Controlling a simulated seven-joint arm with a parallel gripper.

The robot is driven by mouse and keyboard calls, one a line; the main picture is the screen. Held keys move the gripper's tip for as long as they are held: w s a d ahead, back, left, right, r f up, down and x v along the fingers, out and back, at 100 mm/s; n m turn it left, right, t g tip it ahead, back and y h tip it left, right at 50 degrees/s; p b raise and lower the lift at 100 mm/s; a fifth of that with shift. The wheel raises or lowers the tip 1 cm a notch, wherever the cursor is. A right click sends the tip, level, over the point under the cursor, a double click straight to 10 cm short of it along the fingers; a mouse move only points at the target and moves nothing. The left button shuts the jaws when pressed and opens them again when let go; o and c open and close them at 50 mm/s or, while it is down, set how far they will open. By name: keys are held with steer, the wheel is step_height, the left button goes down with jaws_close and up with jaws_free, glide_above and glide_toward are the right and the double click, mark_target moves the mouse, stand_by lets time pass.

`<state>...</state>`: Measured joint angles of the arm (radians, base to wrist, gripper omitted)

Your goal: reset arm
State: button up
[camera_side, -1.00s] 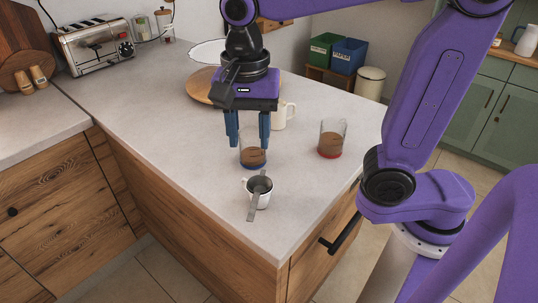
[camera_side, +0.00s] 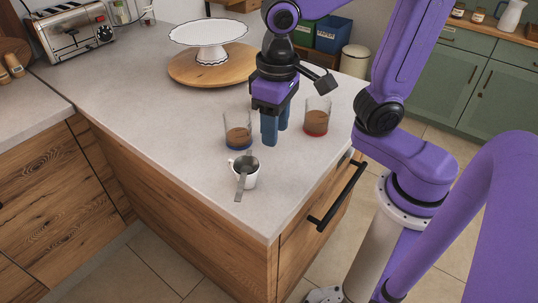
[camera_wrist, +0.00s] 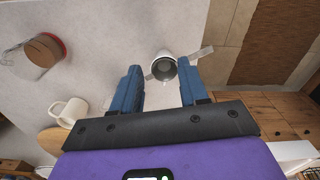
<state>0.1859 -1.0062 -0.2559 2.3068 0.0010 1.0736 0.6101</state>
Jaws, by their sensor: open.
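My gripper (camera_side: 275,136) is open and empty, pointing down above the counter. In the side view it shows between a clear glass with a blue base and brown contents (camera_side: 238,136) and a similar glass with a red base (camera_side: 316,119). A white cup (camera_side: 250,180) with a flat metal utensil (camera_side: 240,187) across it stands at the front. In the wrist view the cup (camera_wrist: 163,67) shows beyond the fingertips, and the red-based glass (camera_wrist: 44,50) is at upper left. A cream mug (camera_wrist: 68,112) at lower left is hidden in the side view.
A white cake stand (camera_side: 208,32) on a round wooden board (camera_side: 185,70) is behind my gripper. A toaster (camera_side: 75,32) stands at the back left. The counter's (camera_side: 150,100) left middle is clear. A drawer handle (camera_side: 338,195) juts out at the front right.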

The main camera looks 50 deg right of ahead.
steer(key=s+d+f+n, duration=0.4)
steer(key=s+d+n, duration=0.3)
steer(key=s+n, duration=0.3)
steer(key=shift+s+d, duration=0.15)
steer(key=shift+s, duration=0.25)
